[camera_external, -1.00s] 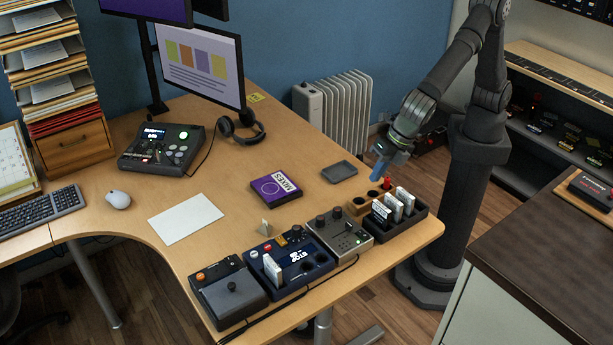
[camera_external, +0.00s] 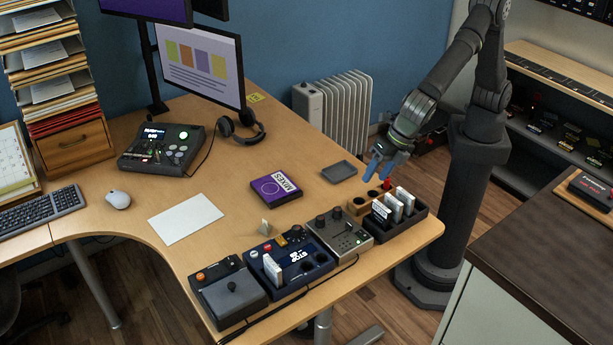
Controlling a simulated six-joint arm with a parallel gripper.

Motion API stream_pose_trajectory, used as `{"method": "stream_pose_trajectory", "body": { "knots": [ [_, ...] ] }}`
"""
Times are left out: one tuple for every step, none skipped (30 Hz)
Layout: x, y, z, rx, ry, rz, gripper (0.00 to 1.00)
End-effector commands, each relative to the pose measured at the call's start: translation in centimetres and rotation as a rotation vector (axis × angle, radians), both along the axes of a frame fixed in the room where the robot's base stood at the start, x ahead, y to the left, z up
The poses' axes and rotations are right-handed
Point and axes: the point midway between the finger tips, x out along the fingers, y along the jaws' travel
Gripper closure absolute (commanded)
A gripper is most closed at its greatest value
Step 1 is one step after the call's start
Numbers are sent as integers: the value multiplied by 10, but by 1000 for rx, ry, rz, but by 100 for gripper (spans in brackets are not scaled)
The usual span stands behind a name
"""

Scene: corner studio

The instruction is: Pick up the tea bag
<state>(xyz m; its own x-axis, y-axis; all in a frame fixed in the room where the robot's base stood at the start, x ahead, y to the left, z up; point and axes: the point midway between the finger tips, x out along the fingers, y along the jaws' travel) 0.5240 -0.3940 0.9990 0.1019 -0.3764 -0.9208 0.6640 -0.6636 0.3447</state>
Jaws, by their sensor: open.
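A small pale beige pyramid (camera_external: 265,227), which looks like the tea bag, stands on the wooden desk (camera_external: 140,205) just behind the dark blue console. My gripper (camera_external: 376,170) has blue fingers that are apart with nothing between them. It hangs above the desk's right end, near the grey tray and the wooden block, to the right of and behind the tea bag and well apart from it.
A purple box (camera_external: 275,187) lies behind the tea bag. A dark blue console (camera_external: 288,262), a grey console (camera_external: 340,234) and a black rack of cards (camera_external: 418,213) line the front edge. A wooden block (camera_external: 358,206) and grey tray (camera_external: 339,171) are near my gripper.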

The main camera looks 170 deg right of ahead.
Motion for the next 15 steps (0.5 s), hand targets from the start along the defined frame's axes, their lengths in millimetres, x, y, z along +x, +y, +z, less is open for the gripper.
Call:
{"method": "stream_pose_trajectory", "body": {
  "knots": [
    [0,0,0,0,0,0,50],
    [0,0,0,0,0,0,50],
    [0,0,-1,2,-2,-2,50],
    [0,-1,-2,8,-6,-6,50],
    [-1,-3,-4,16,-13,-13,50],
    [-2,-6,-8,34,-27,-29,50],
    [-2,-9,-11,51,-42,-45,50],
    [-3,-13,-16,73,-61,-64,50],
    [-4,-19,-23,107,-93,-95,50],
    [-5,-24,-29,135,-123,-124,50],
    [-6,-31,-35,163,-157,-157,50],
    [-7,-41,-43,204,-206,-204,50],
    [-8,-49,-48,231,-245,-240,50],
    [-9,-57,-53,258,-285,-280,50],
    [-11,-69,-60,291,-339,-332,50]
  ]
}}
